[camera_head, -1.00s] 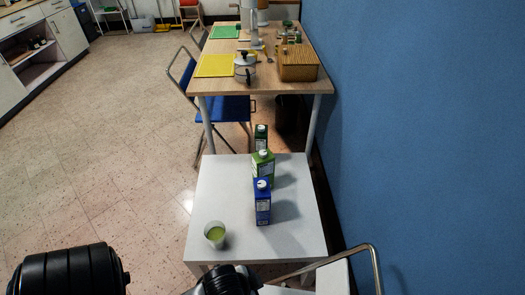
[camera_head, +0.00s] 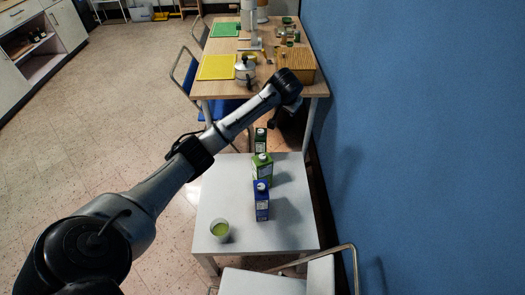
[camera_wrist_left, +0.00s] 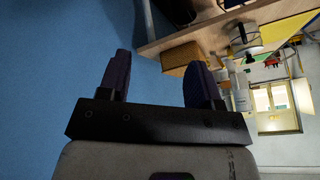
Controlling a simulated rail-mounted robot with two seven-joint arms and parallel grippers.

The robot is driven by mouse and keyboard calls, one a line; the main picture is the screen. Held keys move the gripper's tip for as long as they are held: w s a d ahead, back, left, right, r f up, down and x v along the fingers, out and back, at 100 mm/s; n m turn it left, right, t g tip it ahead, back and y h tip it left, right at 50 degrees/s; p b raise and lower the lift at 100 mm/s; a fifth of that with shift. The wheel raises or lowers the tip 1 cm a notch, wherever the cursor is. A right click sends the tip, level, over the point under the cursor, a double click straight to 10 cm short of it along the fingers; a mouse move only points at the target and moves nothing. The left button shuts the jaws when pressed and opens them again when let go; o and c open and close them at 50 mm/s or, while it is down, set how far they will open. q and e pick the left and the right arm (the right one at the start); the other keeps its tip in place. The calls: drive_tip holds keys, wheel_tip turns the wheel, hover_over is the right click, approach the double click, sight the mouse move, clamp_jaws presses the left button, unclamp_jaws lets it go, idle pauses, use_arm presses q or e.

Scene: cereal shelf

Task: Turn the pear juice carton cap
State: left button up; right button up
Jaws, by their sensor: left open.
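Three cartons stand upright in a row on the white table (camera_head: 215,195): a dark one with a green top (camera_head: 260,139) at the back, a green one (camera_head: 262,172) in the middle, and a blue one (camera_head: 262,207) in front. Each has a white cap. Their labels are too small to read, so I cannot tell which is pear juice. My left arm crosses over the table, its end beyond and above the cartons. In the left wrist view my left gripper (camera_wrist_left: 160,78) is open and empty, with no carton between its fingers. My right gripper is not in view.
A glass of green liquid (camera_head: 220,230) stands at the white table's front left. Behind is a wooden table with a wicker box (camera_head: 290,64), a pot (camera_head: 245,70) and a yellow mat (camera_head: 215,67). A blue wall (camera_head: 430,130) closes the right side. A chair stands in front.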

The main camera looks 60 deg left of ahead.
use_arm(q)
drive_tip(key=s+a+f+n+g+h, duration=0.25)
drive_tip(key=s+a+f+n, duration=0.2)
drive_tip(key=f, duration=0.45)
drive_tip(key=n+g+h, duration=0.2)
drive_tip(key=n, duration=0.9)
hover_over(262, 156)
wheel_tip(262, 156, down, 6)
wheel_tip(262, 156, down, 11)
drive_tip(key=b, duration=0.5)
drive_tip(key=shift+d+r+b, duration=0.1)
drive_tip(key=shift+r+b, duration=0.05)
drive_tip(key=shift+b, duration=0.15)
drive_tip(key=shift+f+b, duration=0.35)
drive_tip(key=shift+f, duration=0.4)
